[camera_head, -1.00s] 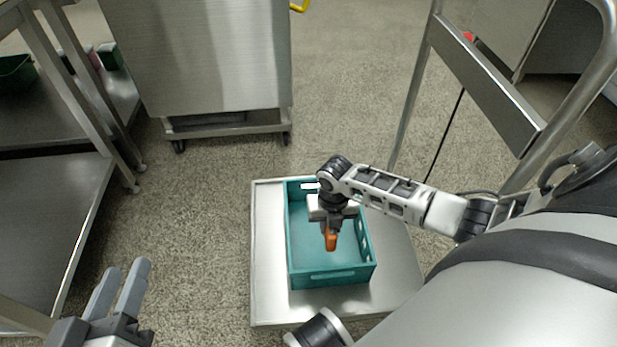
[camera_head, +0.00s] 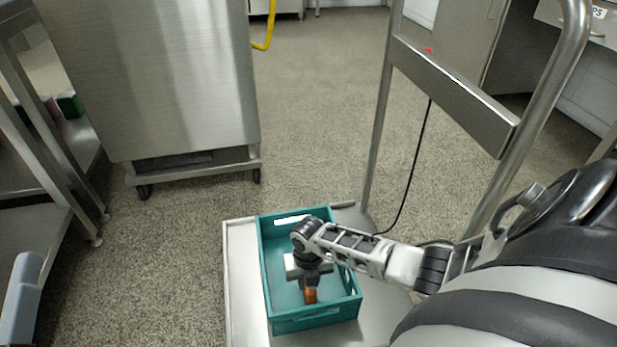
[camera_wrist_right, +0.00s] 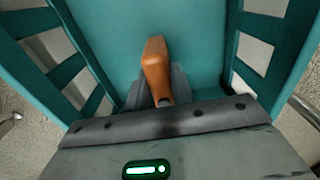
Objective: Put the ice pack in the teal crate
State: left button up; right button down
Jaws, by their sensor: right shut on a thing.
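The teal crate (camera_head: 316,323) stands on a flat metal cart. My right gripper (camera_head: 309,288) points down inside the crate's opening and is shut on an orange-brown object (camera_head: 310,296). In the right wrist view the object (camera_wrist_right: 155,68) sticks out between the fingers, above the crate floor (camera_wrist_right: 112,30); I cannot tell whether it touches the floor. I cannot tell whether this object is the ice pack; no other candidate shows. Only a grey finger of my left gripper (camera_head: 21,298) shows at the left edge, so its opening is unclear.
The cart's bare metal deck (camera_head: 243,290) surrounds the crate, and its tubular handle (camera_head: 548,90) rises at the right. A steel cabinet on casters (camera_head: 150,80) stands behind, a metal shelf (camera_head: 35,235) at the left. The floor between is clear.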

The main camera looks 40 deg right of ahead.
jog(key=shift+f, duration=0.1)
jog(key=c, duration=1.6)
grip_release()
jog(key=o, duration=0.4)
pick_arm(q)
jog(key=shift+r, duration=0.2)
pick_arm(e)
jog(key=shift+r, duration=0.2)
notch_tip(320, 180, up, 6)
jog(key=p, duration=0.3)
jog(key=shift+p, duration=0.4)
pick_arm(q)
notch_tip(320, 180, down, 8)
jog(key=s+n+g+y+p, duration=0.2)
jog(key=n+g+y, duration=0.1)
jog(key=g, duration=0.1)
jog(key=shift+s+d+r+g+p, duration=0.15)
jog(key=shift+s+r+g+p, duration=0.05)
jog(key=shift+g+p, duration=0.2)
pick_arm(e)
jog(key=shift+r, duration=2.95)
